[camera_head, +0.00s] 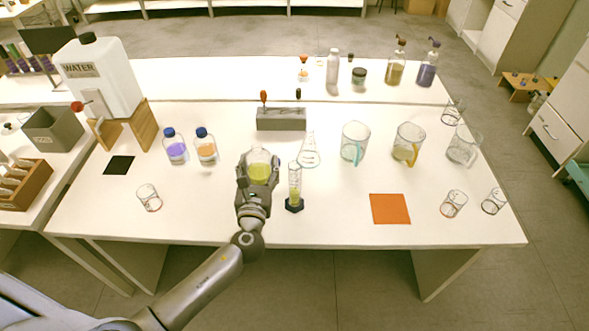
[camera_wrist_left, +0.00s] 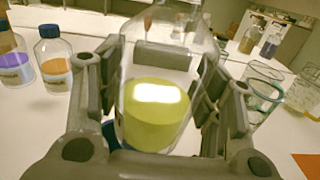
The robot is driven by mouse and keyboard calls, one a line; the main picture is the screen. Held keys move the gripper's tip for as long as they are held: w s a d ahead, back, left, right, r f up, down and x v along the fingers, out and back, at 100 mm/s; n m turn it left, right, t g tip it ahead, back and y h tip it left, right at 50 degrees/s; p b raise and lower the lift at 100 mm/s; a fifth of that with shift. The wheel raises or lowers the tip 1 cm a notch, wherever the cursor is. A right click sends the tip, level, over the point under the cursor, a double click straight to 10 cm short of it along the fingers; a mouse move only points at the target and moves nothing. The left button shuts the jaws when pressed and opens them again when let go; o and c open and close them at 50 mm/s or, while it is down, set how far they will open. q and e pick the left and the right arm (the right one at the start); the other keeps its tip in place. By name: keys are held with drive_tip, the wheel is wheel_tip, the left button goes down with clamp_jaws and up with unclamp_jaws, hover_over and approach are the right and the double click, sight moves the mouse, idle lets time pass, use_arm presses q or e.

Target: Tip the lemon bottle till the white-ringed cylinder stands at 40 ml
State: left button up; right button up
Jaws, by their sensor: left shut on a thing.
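The lemon bottle (camera_head: 259,174) is clear and holds yellow-green liquid. My left gripper (camera_head: 258,163) is shut on it, with a finger on each side of its body. In the left wrist view the bottle (camera_wrist_left: 157,115) fills the space between the fingers, and its neck is cut off by the top edge. The bottle looks near upright in the head view. A slim graduated cylinder (camera_head: 295,184) with a dark base stands just right of the bottle and has yellow liquid low in it. I cannot read its marks or make out its ring colour. My right gripper is not in view.
A purple bottle (camera_head: 175,147) and an orange bottle (camera_head: 206,148) with blue caps stand to the left. A conical flask (camera_head: 310,153) is close behind the cylinder. Large jugs (camera_head: 355,143) stand to the right. An orange mat (camera_head: 390,209) lies front right. The front table edge is clear.

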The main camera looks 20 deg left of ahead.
use_arm(q)
drive_tip(key=shift+r, duration=0.2)
drive_tip(key=shift+s+a+r+p, duration=0.1)
drive_tip(key=shift+a+r+p, duration=0.4)
drive_tip(key=shift+p, duration=0.25)
drive_tip(key=a+r+p, duration=0.1)
drive_tip(key=a+r, duration=0.1)
drive_tip(key=s+a+r+p, duration=0.1)
drive_tip(key=a+p, duration=0.1)
drive_tip(key=shift+s+r+p, duration=0.1)
drive_tip(key=shift+r+p, duration=0.2)
drive_tip(key=shift+r, duration=0.05)
drive_tip(key=shift+d, duration=0.1)
